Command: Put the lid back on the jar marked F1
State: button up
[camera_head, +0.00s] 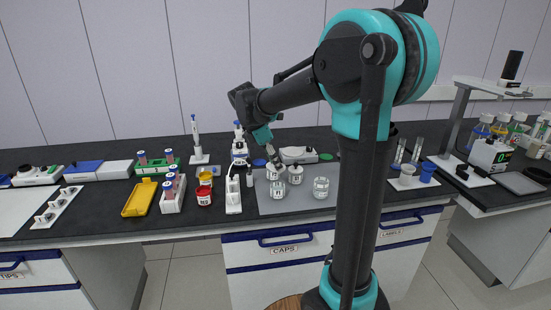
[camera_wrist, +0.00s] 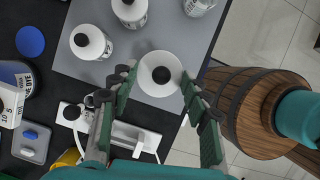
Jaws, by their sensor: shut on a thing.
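My gripper (camera_wrist: 158,83) is shut on a white round lid (camera_wrist: 147,88) with a black knob, seen from above between the green fingertips. In the head view my gripper (camera_head: 276,162) points down over the left side of the grey mat (camera_head: 300,205). A white labelled jar (camera_head: 277,190) stands at the mat's front left, below the gripper; its label is too small to read. In the wrist view the held lid hides whatever is right beneath it. I cannot tell the gap between lid and jar.
Two jars with black knobs, one at back left (camera_wrist: 97,48) and one beside it (camera_head: 295,175), stand close by. Another jar (camera_head: 321,188) stands at the mat's right. A blue disc (camera_wrist: 30,42) lies behind.

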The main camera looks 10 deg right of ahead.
jog(key=shift+d+f, duration=0.1)
jog(key=shift+f, duration=2.5)
jog(key=shift+f, duration=0.2)
jog(key=o, duration=0.9)
jog(key=shift+o, duration=0.5)
jog(key=o, duration=0.4)
jog(key=shift+r, duration=0.1)
jog(key=shift+r, duration=3.45)
